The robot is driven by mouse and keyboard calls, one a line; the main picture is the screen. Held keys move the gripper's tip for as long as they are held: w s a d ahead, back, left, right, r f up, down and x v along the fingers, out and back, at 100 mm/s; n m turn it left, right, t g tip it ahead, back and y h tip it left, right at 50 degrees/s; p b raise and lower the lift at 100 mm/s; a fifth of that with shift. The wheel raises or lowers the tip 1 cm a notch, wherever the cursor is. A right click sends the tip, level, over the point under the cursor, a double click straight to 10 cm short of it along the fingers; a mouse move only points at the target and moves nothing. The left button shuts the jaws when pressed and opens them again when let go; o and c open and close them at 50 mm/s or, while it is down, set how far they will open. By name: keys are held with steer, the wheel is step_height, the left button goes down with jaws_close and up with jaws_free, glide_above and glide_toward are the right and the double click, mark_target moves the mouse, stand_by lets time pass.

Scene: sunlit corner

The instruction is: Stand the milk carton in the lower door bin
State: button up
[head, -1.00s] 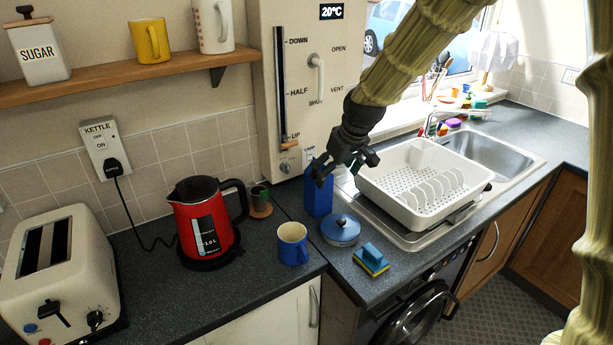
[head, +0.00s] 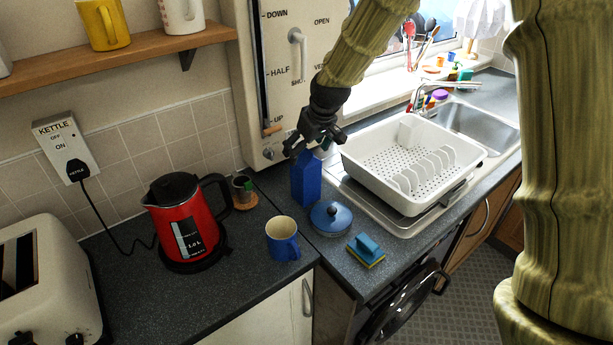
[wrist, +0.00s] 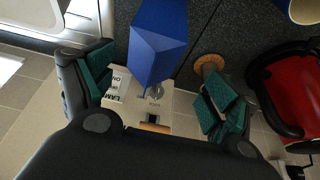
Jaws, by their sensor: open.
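The milk carton, a plain blue carton with a sloped top (head: 306,184), stands upright on the dark counter behind the blue-lidded pot. My gripper (head: 314,146) is at the carton's top, fingers apart. In the wrist view the carton (wrist: 155,45) shows in the gap between the green-padded fingers (wrist: 160,88), with open space on both sides; I cannot tell whether either finger touches it. No door bin is in view.
Close to the carton are the blue-lidded pot (head: 330,218), a blue mug (head: 283,240), a sponge (head: 366,250) and a white dish rack (head: 415,175). A red kettle (head: 190,220) stands left. A cream lever panel (head: 285,85) rises behind.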

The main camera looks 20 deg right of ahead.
mark_target(306, 152)
steer(key=shift+w+f, duration=1)
steer(key=shift+w, duration=0.25)
steer(key=shift+d+f+p, duration=0.1)
steer(key=shift+p, duration=0.3)
steer(key=shift+s+f+p, duration=0.1)
steer(key=shift+s+p, duration=0.25)
steer(key=shift+p, duration=0.15)
steer(key=shift+f, duration=0.2)
steer(key=w+f, duration=0.1)
steer(key=w+f+p, duration=0.1)
steer(key=f, duration=0.1)
steer(key=shift+s+r, duration=0.2)
steer(key=shift+s, duration=0.15)
steer(key=shift+w+f, duration=0.25)
steer(key=shift+w, duration=0.05)
steer(key=c, duration=0.7)
steer(key=shift+s+r, duration=0.15)
steer(key=c, duration=1)
jaws_close()
